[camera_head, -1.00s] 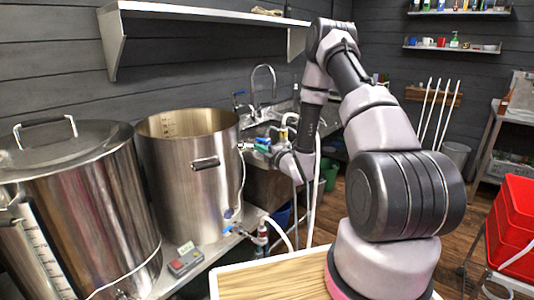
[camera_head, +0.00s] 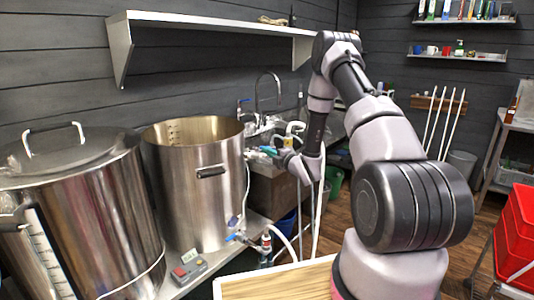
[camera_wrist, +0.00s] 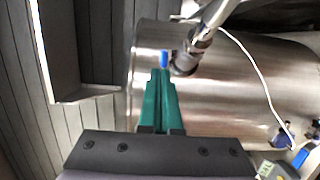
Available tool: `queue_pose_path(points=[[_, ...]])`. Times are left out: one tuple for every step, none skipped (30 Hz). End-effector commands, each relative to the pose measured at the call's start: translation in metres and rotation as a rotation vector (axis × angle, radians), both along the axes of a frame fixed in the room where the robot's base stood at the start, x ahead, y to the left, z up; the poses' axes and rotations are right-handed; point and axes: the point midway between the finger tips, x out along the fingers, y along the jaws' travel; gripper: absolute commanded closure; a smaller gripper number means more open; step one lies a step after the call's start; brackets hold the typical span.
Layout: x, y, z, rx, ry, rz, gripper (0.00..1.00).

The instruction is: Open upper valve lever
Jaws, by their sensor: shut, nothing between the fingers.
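The open steel pot (camera_head: 212,210) carries an upper valve near its rim, on the side facing my gripper. In the wrist view the upper valve (camera_wrist: 185,62) is a metal fitting on the pot wall. Its blue lever tip (camera_wrist: 163,58) shows just beyond my fingertips. My gripper (camera_head: 268,150) has green fingers pressed together and empty. They also show in the wrist view (camera_wrist: 158,74), lined up with the blue lever tip. I cannot tell whether they touch it. In the head view the upper valve is mostly hidden by my gripper.
A lower valve with a blue handle (camera_head: 234,237) sits near the pot's base. A lidded steel pot (camera_head: 75,200) stands at left. A digital controller (camera_head: 189,264) lies on the bench. A shelf (camera_head: 210,22) hangs above. A sink faucet (camera_head: 268,88) stands behind.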

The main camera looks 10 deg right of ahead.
Motion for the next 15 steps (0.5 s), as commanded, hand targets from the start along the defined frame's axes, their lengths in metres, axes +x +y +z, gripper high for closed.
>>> queue_pose_path(points=[[0.0008, -0.0025, -0.0001, -0.001, 0.000, 0.012, 1.00], [0.0009, -0.0029, -0.0002, -0.001, 0.000, 0.019, 1.00], [0.0010, -0.0032, -0.0003, 0.000, 0.000, 0.027, 1.00], [0.0011, -0.0034, -0.0004, 0.000, 0.001, 0.030, 1.00], [0.0012, -0.0037, -0.0004, 0.000, 0.001, 0.034, 1.00], [0.0014, -0.0042, -0.0004, 0.000, 0.001, 0.040, 1.00], [0.0015, -0.0047, -0.0005, 0.000, 0.001, 0.044, 1.00], [0.0019, -0.0052, -0.0004, 0.000, 0.001, 0.048, 1.00], [0.0022, -0.0059, -0.0004, 0.000, 0.001, 0.053, 1.00], [0.0023, -0.0062, -0.0004, -0.001, 0.001, 0.059, 1.00], [0.0025, -0.0067, -0.0004, -0.001, 0.001, 0.064, 1.00], [0.0029, -0.0075, -0.0005, 0.000, 0.001, 0.069, 1.00], [0.0031, -0.0079, -0.0005, 0.000, 0.001, 0.075, 1.00], [0.0031, -0.0083, -0.0006, 0.000, 0.001, 0.080, 1.00], [0.0034, -0.0092, -0.0006, 0.000, 0.001, 0.087, 1.00]])
